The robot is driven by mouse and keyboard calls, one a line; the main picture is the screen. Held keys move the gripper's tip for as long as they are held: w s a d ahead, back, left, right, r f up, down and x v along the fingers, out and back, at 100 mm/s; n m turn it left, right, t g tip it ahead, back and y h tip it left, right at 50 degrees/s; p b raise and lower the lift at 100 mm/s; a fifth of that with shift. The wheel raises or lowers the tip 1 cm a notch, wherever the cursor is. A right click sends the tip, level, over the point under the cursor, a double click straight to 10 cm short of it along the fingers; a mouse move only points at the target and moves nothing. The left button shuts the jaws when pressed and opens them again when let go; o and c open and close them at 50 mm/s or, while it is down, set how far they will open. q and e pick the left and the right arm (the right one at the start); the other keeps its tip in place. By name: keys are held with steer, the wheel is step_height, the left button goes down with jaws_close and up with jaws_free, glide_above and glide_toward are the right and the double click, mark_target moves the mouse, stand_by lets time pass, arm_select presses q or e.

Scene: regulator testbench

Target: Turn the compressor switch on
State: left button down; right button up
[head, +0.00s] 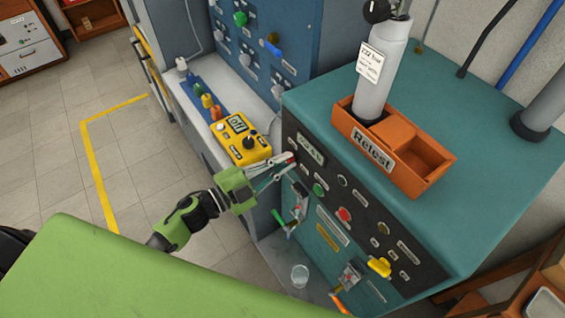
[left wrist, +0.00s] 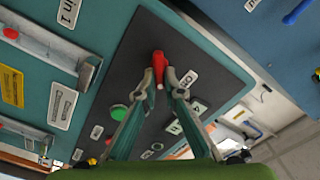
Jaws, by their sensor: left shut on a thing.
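The compressor switch seems to be the red handle (left wrist: 158,62) on the black panel (head: 365,212) of the teal bench; small labels sit beside it. In the head view only a bit of red shows at my fingertips. My left gripper (head: 289,161) reaches the panel's upper left corner. In the left wrist view its two fingertips (left wrist: 161,77) are at either side of the red handle's lower end, shut on it. The handle's base is partly hidden by the fingers. My right gripper is not in view.
An orange "Retest" tray (head: 431,177) holds a tagged grey cylinder (head: 381,85) on the bench top. A yellow box (head: 240,139) with an "off" display stands left of the gripper. A green button (head: 319,190) and red button (head: 344,214) are nearby. A clear cup (head: 300,275) stands below.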

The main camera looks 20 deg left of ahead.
arm_select(q)
steer(key=shift+s+d+f+m+b, duration=0.15)
steer(key=shift+m+b, duration=0.65)
steer(key=shift+m, duration=1.05)
steer(key=shift+w+a+f+m+b, duration=0.1)
steer(key=shift+f+m+b, duration=0.15)
steer(key=shift+m+b, duration=1.1)
steer(key=shift+m+p, duration=0.5)
steer(key=shift+m, duration=0.2)
steer(key=c, duration=2.1)
jaws_free()
steer(key=shift+c, duration=0.2)
steer(key=v, duration=1.2)
